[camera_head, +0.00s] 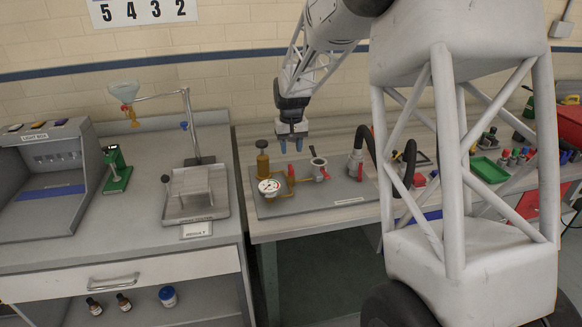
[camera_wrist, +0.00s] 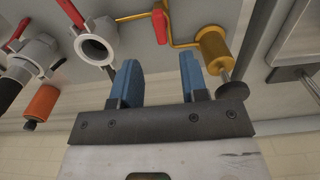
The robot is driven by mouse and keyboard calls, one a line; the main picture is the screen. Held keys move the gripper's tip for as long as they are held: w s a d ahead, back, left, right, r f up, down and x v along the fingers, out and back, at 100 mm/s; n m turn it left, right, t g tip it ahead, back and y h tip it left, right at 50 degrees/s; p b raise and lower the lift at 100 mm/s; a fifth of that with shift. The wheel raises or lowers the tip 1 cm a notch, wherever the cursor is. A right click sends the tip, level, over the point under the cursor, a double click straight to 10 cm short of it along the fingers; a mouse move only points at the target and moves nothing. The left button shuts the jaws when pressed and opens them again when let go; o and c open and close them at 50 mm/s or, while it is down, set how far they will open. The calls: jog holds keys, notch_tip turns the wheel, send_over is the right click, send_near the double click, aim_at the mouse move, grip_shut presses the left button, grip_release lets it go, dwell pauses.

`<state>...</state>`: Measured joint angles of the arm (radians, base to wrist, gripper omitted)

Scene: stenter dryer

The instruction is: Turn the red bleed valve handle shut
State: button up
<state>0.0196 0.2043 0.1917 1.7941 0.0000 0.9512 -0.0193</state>
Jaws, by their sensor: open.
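The red bleed valve handle (camera_head: 290,169) sits on a thin brass pipe on the grey plate (camera_head: 345,190) on the bench. In the wrist view, the red handle (camera_wrist: 160,27) shows on the brass pipe (camera_wrist: 185,44), ahead of the gap between my fingers. My gripper (camera_head: 291,146) points down above the handle, with its blue fingers apart and nothing between them. It also shows in the wrist view (camera_wrist: 158,64). The handle appears clear of both fingers.
A brass cylinder (camera_head: 262,163) with a dark knob (camera_wrist: 232,90) and a pressure gauge (camera_head: 269,187) stand left of the handle. A metal fitting (camera_head: 318,167) and a hose coupling (camera_head: 355,160) with red levers stand right. The plate's front right is bare.

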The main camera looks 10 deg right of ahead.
aim_at(291, 167)
jog(key=shift+f, duration=0.15)
jog(key=shift+f, duration=3.75)
jog(key=shift+c, duration=0.3)
grip_shut()
